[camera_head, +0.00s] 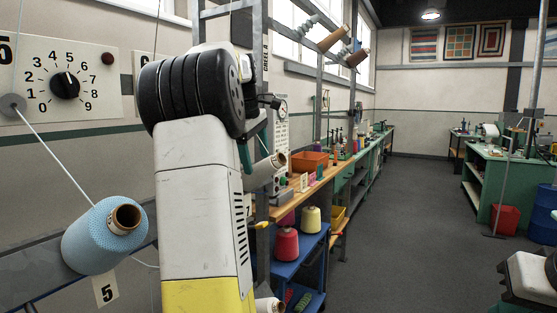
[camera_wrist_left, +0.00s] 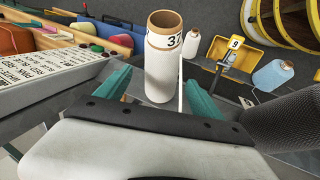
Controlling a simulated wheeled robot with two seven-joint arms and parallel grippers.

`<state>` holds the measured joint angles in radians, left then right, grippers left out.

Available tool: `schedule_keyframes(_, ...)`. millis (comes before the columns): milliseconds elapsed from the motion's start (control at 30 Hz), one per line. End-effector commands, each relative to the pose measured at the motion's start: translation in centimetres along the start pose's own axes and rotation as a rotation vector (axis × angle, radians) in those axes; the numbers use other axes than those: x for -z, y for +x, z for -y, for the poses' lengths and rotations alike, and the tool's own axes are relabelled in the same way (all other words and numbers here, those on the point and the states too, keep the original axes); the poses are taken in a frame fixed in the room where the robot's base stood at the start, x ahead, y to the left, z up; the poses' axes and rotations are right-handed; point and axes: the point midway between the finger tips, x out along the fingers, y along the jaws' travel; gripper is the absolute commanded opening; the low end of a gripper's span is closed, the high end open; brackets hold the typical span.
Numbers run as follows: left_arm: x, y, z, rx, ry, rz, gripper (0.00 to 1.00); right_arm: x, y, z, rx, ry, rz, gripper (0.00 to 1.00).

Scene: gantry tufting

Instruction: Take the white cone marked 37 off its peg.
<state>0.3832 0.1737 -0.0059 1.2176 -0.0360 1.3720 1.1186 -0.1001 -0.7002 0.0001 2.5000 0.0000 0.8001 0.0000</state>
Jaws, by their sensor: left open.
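The white cone marked 37 (camera_wrist_left: 158,78) has a brown tube top and shows upright in the left wrist view. Its lower part sits between the two teal fingers of my left gripper (camera_wrist_left: 157,88), with a gap on each side. The gripper is open. In the camera_head view, my left gripper (camera_head: 254,148) is partly hidden behind my arm, close to a white cone with a brown tube end (camera_head: 262,174), which looks like the same one. The peg is hidden. My right gripper is not in view.
A light blue cone (camera_head: 97,240) hangs on the left above a tag 5 (camera_head: 104,290). A thread runs beside the right finger. A labelled box (camera_wrist_left: 60,72) stands left.

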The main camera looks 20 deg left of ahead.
Motion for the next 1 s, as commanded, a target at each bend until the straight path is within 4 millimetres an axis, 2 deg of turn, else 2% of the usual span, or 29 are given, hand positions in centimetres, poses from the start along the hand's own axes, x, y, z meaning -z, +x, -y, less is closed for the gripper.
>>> schedule_keyframes(133,0.6,1.5,0.4,0.033,-0.074,0.014,0.77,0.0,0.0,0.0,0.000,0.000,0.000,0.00)
schedule_keyframes(600,0.5,7.9,0.6,0.033,-0.074,0.015,0.77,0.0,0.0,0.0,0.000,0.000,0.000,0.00)
schedule_keyframes(800,0.4,8.7,0.6,0.030,-0.073,0.014,0.77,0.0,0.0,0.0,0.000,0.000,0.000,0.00)
schedule_keyframes(1000,0.4,8.8,0.6,0.030,-0.072,0.013,0.77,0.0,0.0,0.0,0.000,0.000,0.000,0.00)
